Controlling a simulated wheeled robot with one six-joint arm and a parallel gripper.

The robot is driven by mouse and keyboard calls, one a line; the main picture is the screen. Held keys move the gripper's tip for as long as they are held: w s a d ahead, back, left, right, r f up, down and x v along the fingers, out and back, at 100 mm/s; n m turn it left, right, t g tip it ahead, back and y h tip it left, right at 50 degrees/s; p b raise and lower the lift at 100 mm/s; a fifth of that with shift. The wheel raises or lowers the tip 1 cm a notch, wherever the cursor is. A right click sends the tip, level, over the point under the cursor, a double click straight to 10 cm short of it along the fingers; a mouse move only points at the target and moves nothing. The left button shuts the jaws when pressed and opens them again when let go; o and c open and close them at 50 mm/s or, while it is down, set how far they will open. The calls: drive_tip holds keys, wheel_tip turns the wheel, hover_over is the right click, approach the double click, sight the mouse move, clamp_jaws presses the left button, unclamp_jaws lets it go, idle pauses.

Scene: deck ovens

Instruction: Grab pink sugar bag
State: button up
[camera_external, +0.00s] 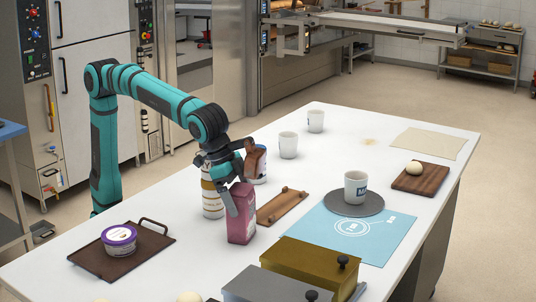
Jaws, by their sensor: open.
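The pink sugar bag (242,224) stands upright on the white table (300,145). My gripper (237,190) is open at the top of the bag. One finger shows by the bag's upper left side, and the other is hard to make out. I cannot tell whether the fingers touch the bag.
A white can with a gold band (211,200) stands just left of the bag, and a jar (261,165) stands behind it. A small wooden board (283,206) lies to the right. A gold tin (310,264) and a grey tin (275,288) are in front.

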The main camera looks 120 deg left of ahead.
drive_tip(key=shift+w+a+f, duration=0.1)
drive_tip(key=shift+w+f, duration=0.1)
drive_tip(key=shift+f, duration=0.5)
drive_tip(key=shift+r, duration=0.1)
drive_tip(key=c, duration=1.8)
